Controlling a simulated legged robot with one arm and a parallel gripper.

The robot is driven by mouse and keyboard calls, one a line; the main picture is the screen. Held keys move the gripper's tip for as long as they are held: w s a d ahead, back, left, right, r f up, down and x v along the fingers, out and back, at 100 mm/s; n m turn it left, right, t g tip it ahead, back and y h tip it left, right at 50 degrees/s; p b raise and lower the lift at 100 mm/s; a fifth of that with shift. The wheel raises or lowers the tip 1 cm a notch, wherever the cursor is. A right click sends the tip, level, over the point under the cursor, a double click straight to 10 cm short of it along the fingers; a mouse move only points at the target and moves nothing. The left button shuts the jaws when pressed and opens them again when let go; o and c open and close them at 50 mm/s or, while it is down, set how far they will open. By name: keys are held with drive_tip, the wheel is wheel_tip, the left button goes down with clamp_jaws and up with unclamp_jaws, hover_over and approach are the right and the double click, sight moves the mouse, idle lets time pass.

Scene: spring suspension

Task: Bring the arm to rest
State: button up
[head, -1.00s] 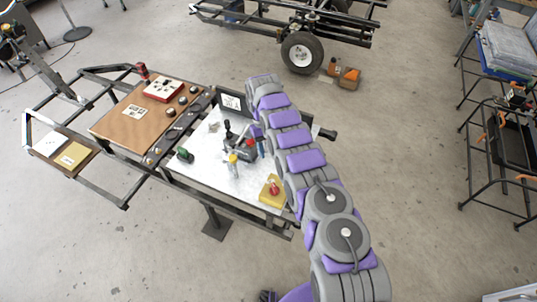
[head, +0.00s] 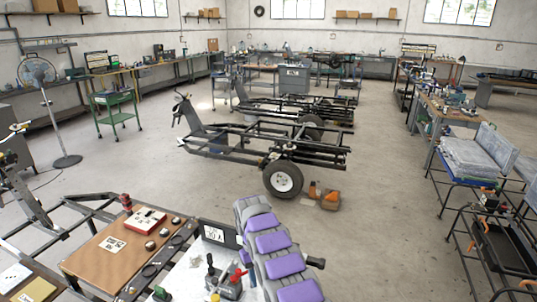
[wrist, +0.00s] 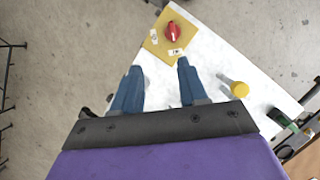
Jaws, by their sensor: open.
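My gripper (wrist: 158,63) is open and empty in the wrist view, its two blue fingers apart above the white tabletop (wrist: 215,58). A yellow square plate with a red knob (wrist: 172,32) lies beyond the fingertips. A bottle with a yellow cap (wrist: 240,89) stands to the right of the fingers. In the head view my grey and purple arm rises at the bottom over the right side of the white tabletop (head: 190,280). My gripper itself does not show there.
A brown board (head: 115,250) with a red and white box (head: 144,220) lies left of the tabletop. Racks (head: 490,215) line the right. Open floor lies between.

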drive_tip(key=s+d+r+m, duration=0.1)
drive_tip(key=s+d+r, duration=0.1)
drive_tip(key=d+r, duration=0.35)
drive_tip(key=s+d+r, duration=0.2)
drive_tip(key=r, duration=0.6)
drive_tip(key=s+d+r+m+t, duration=0.1)
drive_tip(key=s+d+r, duration=0.2)
drive_tip(key=s+r, duration=0.25)
drive_tip(key=s+d+r+m, duration=0.1)
drive_tip(key=s+d+r, duration=0.25)
drive_tip(key=s, duration=0.35)
drive_tip(key=s+d+m+t+y, duration=0.1)
drive_tip(key=s+d+y, duration=0.1)
drive_tip(key=s, duration=2.8)
drive_tip(key=shift+s+d+f+m+b, duration=0.15)
drive_tip(key=shift+d+m+b, duration=0.15)
drive_tip(key=shift+d+b, duration=0.25)
